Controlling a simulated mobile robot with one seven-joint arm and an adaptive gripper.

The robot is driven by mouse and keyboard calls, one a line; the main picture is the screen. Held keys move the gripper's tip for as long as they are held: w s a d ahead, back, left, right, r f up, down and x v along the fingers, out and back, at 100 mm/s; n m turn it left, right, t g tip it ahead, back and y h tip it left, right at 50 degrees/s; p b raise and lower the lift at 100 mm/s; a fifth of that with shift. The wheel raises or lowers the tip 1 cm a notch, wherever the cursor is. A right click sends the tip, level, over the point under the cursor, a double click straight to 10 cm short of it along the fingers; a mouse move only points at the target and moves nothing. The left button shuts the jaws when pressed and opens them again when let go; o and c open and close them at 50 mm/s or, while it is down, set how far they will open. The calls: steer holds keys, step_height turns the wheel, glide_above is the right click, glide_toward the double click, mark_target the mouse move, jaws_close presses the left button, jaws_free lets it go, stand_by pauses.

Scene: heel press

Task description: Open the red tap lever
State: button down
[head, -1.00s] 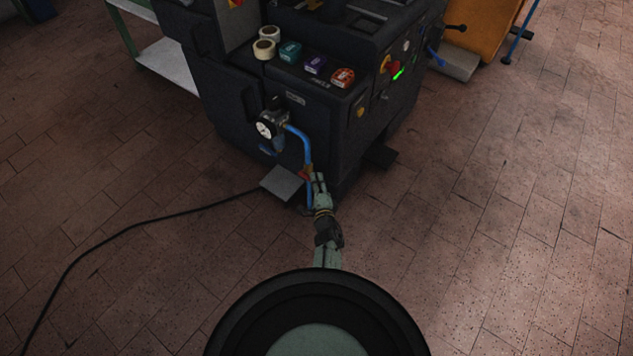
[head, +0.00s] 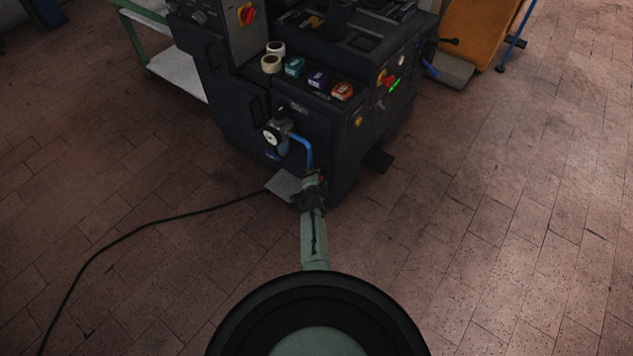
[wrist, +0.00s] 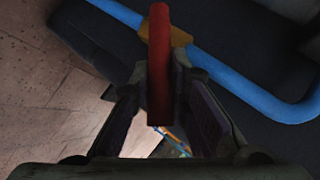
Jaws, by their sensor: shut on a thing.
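The red tap lever (wrist: 159,60) stands out between my fingers in the wrist view, in front of a brass-coloured fitting (wrist: 179,37) on a blue pipe (wrist: 240,82). My gripper (wrist: 162,100) is shut on the lever, one finger on each side. In the head view my gripper (head: 311,186) is at the lower front of the dark machine, by the lower end of the blue pipe (head: 305,148). Only a small bit of red shows there; my arm hides most of the lever.
A pressure gauge (head: 270,137) sits on the machine (head: 340,165) just left of the pipe. A grey plate (head: 284,184) is near the floor left of my gripper, and a black cable (head: 150,222) runs across the tiles. The floor to the right is clear.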

steer(key=shift+w+a+r+n+g+h+b, duration=0.1)
steer(key=shift+a+r+n+g+h+b, duration=0.1)
steer(key=shift+n+g+h+b, duration=0.15)
stand_by(0.4)
steer(key=c, duration=1.5)
jaws_free()
steer(key=shift+c, duration=0.2)
steer(key=shift+r, duration=0.1)
steer(key=v, duration=1.2)
